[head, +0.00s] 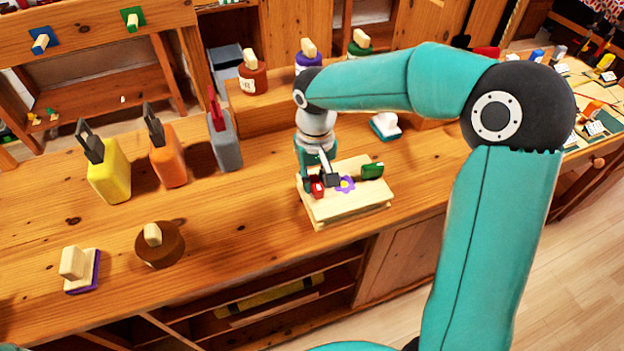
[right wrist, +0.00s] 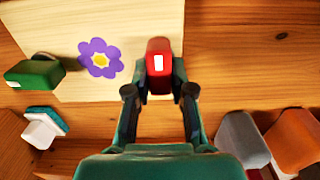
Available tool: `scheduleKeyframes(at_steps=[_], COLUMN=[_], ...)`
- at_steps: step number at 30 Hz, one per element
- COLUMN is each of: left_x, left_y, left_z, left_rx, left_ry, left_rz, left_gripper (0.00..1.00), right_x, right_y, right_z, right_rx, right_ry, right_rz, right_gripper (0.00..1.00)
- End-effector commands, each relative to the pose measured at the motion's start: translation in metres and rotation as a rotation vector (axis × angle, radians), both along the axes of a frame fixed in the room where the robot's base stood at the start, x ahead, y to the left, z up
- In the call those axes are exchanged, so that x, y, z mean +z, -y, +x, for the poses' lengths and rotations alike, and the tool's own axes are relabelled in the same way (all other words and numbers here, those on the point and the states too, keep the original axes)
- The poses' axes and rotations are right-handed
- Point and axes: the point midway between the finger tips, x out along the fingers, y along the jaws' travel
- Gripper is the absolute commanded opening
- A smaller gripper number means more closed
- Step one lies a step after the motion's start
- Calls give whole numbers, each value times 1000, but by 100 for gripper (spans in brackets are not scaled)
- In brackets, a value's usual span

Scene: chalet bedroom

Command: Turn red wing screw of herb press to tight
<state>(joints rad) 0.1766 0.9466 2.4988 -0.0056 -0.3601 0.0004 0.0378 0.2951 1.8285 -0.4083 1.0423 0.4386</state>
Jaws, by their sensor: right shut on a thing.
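The herb press (head: 350,210) is a pale stack of wooden boards near the table's front edge, with a purple flower on top; its top board (right wrist: 100,20) fills the upper left of the right wrist view. The red wing screw (head: 317,189) stands at the board's left side and shows between my fingers in the right wrist view (right wrist: 158,62). My right gripper (head: 320,182) reaches down from behind and is shut on the red wing screw. The green wing screw (head: 372,171) is at the right side of the board, also in the wrist view (right wrist: 35,73). My left gripper is out of view.
Yellow (head: 109,175), orange (head: 168,158) and grey (head: 223,140) bottles stand to the left. A brown round block (head: 160,246) and a purple-edged block (head: 80,270) lie front left. A white-and-teal block (head: 385,126) is behind the press. The wood just left of the press is clear.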

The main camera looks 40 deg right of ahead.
Motion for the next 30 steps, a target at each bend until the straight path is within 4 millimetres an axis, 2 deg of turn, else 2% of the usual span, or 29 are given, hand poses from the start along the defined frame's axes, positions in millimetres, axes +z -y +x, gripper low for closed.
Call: scheduleKeyframes(at_steps=[4, 5, 9, 18, 22, 26, 30], left_x=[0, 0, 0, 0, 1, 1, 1], left_y=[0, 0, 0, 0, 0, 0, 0], left_z=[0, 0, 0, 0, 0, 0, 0], left_rx=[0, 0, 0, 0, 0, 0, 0], left_ry=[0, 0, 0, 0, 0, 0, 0], left_rz=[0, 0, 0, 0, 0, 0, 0], left_gripper=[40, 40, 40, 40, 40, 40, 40], right_x=[1, 1, 0, 1, 7, 24, 51], right_y=[0, 0, 0, 0, 0, -1, 0], right_z=[0, 0, 0, 0, 1, 2, 3], right_rx=[-1, -1, 0, 1, 1, 2, 0], right_ry=[0, 0, 0, 0, 2, 5, 6], right_rz=[0, 0, 0, 0, 0, 1, -1], right_gripper=[0, 24, 48, 48, 48, 48, 48])
